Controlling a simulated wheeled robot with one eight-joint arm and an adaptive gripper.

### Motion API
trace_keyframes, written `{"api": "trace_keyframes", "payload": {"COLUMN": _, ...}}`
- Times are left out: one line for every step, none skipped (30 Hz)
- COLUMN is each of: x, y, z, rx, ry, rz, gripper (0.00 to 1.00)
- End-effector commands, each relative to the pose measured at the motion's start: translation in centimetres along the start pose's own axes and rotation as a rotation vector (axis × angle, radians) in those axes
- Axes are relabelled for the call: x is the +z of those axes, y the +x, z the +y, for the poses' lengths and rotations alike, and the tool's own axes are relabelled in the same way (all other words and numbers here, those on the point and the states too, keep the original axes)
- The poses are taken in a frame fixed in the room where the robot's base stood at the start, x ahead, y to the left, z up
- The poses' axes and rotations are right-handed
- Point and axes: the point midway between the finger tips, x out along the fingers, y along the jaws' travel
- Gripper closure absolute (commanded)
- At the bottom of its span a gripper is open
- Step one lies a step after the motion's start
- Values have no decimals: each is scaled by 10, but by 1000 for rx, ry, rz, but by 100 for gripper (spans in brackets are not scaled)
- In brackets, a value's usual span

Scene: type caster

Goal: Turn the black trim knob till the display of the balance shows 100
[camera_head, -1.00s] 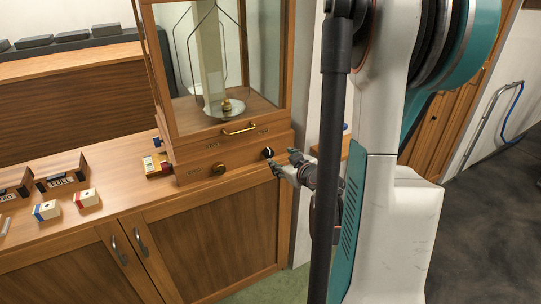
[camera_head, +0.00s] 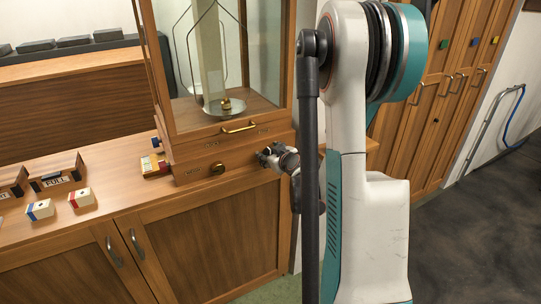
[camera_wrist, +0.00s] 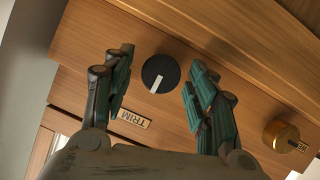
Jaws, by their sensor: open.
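The black trim knob (camera_wrist: 160,74) with a white pointer mark sits on the wooden front of the balance, beside a TRIM label (camera_wrist: 133,119) in the wrist view. My gripper (camera_wrist: 158,82) is open, with one finger on each side of the knob; a gap shows on both sides. In the head view my gripper (camera_head: 266,155) is at the right end of the balance base (camera_head: 215,158) and hides the knob. The glass-sided balance case (camera_head: 215,65) holds a hanging pan (camera_head: 223,107) with a small brass weight (camera_head: 226,104). I cannot make out a display reading.
A brass knob (camera_wrist: 281,134) is on the same front. A brass handle (camera_head: 239,127) is above it. Small labelled blocks (camera_head: 82,197) and wooden signs (camera_head: 56,177) stand on the counter at left.

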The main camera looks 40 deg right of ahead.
Motion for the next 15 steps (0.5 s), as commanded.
{"api": "trace_keyframes", "payload": {"x": 0, "y": 0, "z": 0, "rx": 0, "ry": 0, "rz": 0, "gripper": 48}}
{"api": "trace_keyframes", "payload": {"x": 0, "y": 0, "z": 0, "rx": 0, "ry": 0, "rz": 0, "gripper": 48}}
{"api": "trace_keyframes", "payload": {"x": 0, "y": 0, "z": 0, "rx": 0, "ry": 0, "rz": 0, "gripper": 52}}
{"api": "trace_keyframes", "payload": {"x": 0, "y": 0, "z": 0, "rx": 0, "ry": 0, "rz": 0, "gripper": 59}}
{"api": "trace_keyframes", "payload": {"x": 0, "y": 0, "z": 0, "rx": 0, "ry": 0, "rz": 0, "gripper": 66}}
{"api": "trace_keyframes", "payload": {"x": 0, "y": 0, "z": 0, "rx": 0, "ry": 0, "rz": 0, "gripper": 75}}
{"api": "trace_keyframes", "payload": {"x": 0, "y": 0, "z": 0, "rx": 0, "ry": 0, "rz": 0, "gripper": 82}}
{"api": "trace_keyframes", "payload": {"x": 0, "y": 0, "z": 0, "rx": 0, "ry": 0, "rz": 0, "gripper": 89}}
{"api": "trace_keyframes", "payload": {"x": 0, "y": 0, "z": 0, "rx": 0, "ry": 0, "rz": 0, "gripper": 92}}
{"api": "trace_keyframes", "payload": {"x": 0, "y": 0, "z": 0, "rx": 0, "ry": 0, "rz": 0, "gripper": 92}}
{"api": "trace_keyframes", "payload": {"x": 0, "y": 0, "z": 0, "rx": 0, "ry": 0, "rz": 0, "gripper": 92}}
{"api": "trace_keyframes", "payload": {"x": 0, "y": 0, "z": 0, "rx": 0, "ry": 0, "rz": 0, "gripper": 92}}
{"api": "trace_keyframes", "payload": {"x": 0, "y": 0, "z": 0, "rx": 0, "ry": 1, "rz": 0, "gripper": 92}}
{"api": "trace_keyframes", "payload": {"x": 0, "y": 0, "z": 0, "rx": -1, "ry": 2, "rz": 0, "gripper": 92}}
{"api": "trace_keyframes", "payload": {"x": 0, "y": 0, "z": 0, "rx": -2, "ry": 4, "rz": 0, "gripper": 92}}
